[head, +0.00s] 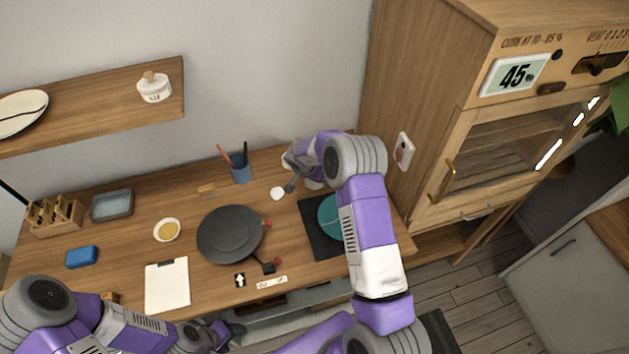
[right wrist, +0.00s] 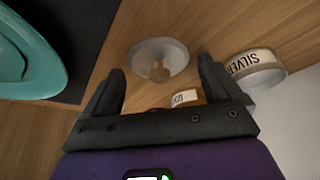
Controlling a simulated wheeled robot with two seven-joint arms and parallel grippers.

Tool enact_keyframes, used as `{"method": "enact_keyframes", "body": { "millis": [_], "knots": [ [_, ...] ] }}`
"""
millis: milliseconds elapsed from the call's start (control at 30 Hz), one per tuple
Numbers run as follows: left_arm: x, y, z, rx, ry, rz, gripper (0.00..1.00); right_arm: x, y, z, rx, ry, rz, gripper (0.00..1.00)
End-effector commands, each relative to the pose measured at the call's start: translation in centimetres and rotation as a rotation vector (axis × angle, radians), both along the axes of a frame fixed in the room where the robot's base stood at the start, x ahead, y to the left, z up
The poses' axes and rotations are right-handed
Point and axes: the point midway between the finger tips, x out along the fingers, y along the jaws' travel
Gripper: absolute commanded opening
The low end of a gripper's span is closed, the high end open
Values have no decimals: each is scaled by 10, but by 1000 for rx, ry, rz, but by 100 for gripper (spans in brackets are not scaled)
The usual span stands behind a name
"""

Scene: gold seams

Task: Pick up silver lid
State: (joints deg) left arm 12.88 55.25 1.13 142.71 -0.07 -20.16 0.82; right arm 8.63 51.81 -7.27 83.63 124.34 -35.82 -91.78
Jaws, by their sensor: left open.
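The silver lid is a pale round disc with a knob (right wrist: 160,60). It lies on the wooden table in the right wrist view, and appears as a small white disc (head: 277,193) in the head view. My right gripper (right wrist: 161,80) is open, its two fingers apart, with the lid beyond and between the fingertips, apparently not gripped. A white jar labelled SILVER (right wrist: 257,72) stands beside it. My left gripper (head: 228,333) is open and empty at the table's front edge. My right arm hides part of the table's back right.
A teal bowl (right wrist: 22,60) sits on a black mat (head: 312,232). Another small labelled jar (right wrist: 186,97) is partly hidden by my gripper. A blue cup (head: 241,173), dark round plate (head: 230,235) and clipboard (head: 167,287) are on the table. A wooden cabinet (head: 430,110) stands right.

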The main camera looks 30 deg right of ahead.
Motion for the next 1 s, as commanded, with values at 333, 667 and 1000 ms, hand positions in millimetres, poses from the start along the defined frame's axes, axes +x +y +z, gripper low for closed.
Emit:
{"method": "enact_keyframes", "body": {
  "millis": [333,667,1000],
  "knots": [
    [0,0,0,0,0,0,66,0,0,0,0,0,0,44],
    [0,0,3,0,0,0,66,0,-1,14,0,-2,-2,44],
    [0,0,17,0,0,0,66,0,0,81,1,-3,-1,44]
  ]
}}
